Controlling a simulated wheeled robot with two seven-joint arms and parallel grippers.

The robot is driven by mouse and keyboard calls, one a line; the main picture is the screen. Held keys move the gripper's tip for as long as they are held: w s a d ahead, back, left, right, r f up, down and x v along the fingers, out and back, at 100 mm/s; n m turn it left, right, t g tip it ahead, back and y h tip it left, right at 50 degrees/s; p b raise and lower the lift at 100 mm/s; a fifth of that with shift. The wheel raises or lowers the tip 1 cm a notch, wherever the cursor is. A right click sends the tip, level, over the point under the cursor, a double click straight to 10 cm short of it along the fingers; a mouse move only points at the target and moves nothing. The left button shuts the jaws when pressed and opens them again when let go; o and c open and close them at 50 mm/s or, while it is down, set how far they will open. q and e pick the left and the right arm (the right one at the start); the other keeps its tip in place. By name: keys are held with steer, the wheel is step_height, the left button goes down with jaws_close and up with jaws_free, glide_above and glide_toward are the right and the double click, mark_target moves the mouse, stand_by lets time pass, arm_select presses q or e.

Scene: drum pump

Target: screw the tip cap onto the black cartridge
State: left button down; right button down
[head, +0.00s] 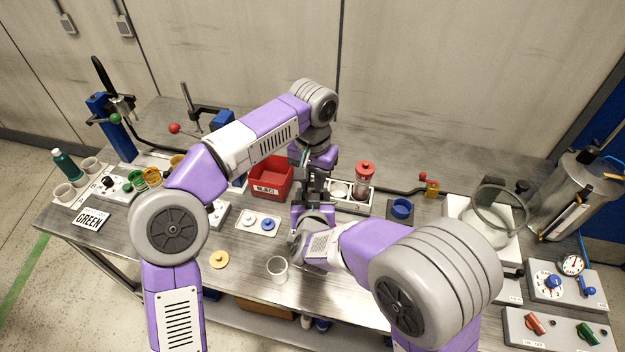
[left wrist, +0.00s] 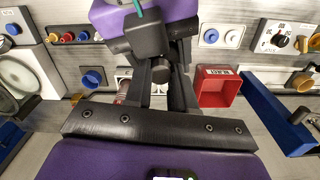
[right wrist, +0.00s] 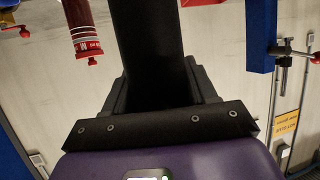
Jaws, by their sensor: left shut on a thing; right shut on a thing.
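My left gripper (head: 316,184) points down over the middle of the table. In the left wrist view its fingers (left wrist: 162,85) are shut on a small dark round piece (left wrist: 160,73), apparently the tip cap. My right gripper (head: 311,203) is right below it, close to the left fingers. In the right wrist view its fingers (right wrist: 158,90) are shut on a wide black cylinder, the black cartridge (right wrist: 148,45), which runs up out of the picture. The grippers hide the place where cap and cartridge come together, so I cannot tell whether they touch.

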arm_select(q)
steer(key=c, duration=0.9)
jaws_free()
steer(key=shift+c, duration=0.2)
steer(key=shift+r, duration=2.25)
steer(key=shift+c, duration=0.4)
steer(key=n, duration=0.1)
steer(key=r+n, duration=0.1)
steer(key=shift+w+r+n, duration=0.1)
steer(key=shift+r+n, duration=0.2)
steer(key=r+n, duration=0.1)
steer(key=n, duration=0.1)
steer(key=r+n, duration=0.1)
steer(key=shift+n, duration=0.4)
steer(key=shift+f, duration=0.15)
